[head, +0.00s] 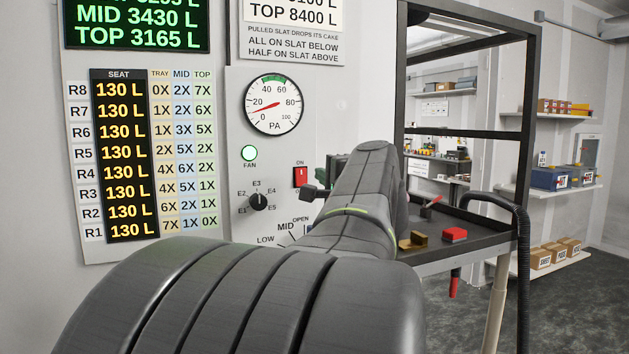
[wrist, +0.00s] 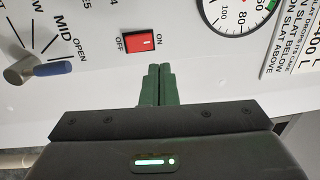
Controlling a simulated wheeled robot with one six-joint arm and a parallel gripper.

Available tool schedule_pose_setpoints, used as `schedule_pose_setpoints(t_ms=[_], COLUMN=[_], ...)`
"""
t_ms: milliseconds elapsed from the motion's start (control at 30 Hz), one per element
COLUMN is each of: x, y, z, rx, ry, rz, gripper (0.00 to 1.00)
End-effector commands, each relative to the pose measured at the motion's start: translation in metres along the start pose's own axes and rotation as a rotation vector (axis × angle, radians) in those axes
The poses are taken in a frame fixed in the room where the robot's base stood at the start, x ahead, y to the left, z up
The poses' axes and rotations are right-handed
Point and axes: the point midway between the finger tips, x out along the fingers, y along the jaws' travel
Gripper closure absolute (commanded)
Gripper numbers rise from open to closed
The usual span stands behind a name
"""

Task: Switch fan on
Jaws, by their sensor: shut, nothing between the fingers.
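The red fan rocker switch (head: 300,177) is on the white panel, marked ON above it in the head view. In the wrist view the red switch (wrist: 141,43) lies between the labels ON and OFF, just beyond my fingertips. My gripper (wrist: 159,68) is shut and empty, its green fingers side by side and pointing at the panel slightly to the ON side. I cannot tell whether they touch the panel. In the head view my arm hides most of the gripper. Which side of the rocker is pressed is unclear.
A PA gauge (head: 274,105) is above the switch. A black selector knob (head: 259,201) is at its lower left. In the wrist view a blue-tipped lever (wrist: 53,69) is left of the switch. A dark bench (head: 470,240) with a red block (head: 454,234) is at right.

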Motion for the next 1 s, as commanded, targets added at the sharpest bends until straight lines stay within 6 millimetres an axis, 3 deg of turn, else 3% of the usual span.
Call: schedule_pose_setpoints(t_ms=[200, 400, 767, 1000], x=[-0.029, -0.036, -0.034, -0.004], y=[-0.006, -0.009, -0.008, -0.001], z=[-0.001, 0.0, 0.0, 0.001], rx=[-0.001, 0.0, 0.001, 0.005], ry=[0.002, -0.001, -0.001, -0.004], rz=[0.0, 0.001, 0.001, 0.003], gripper=[1.0, 1.0, 1.0, 1.0])
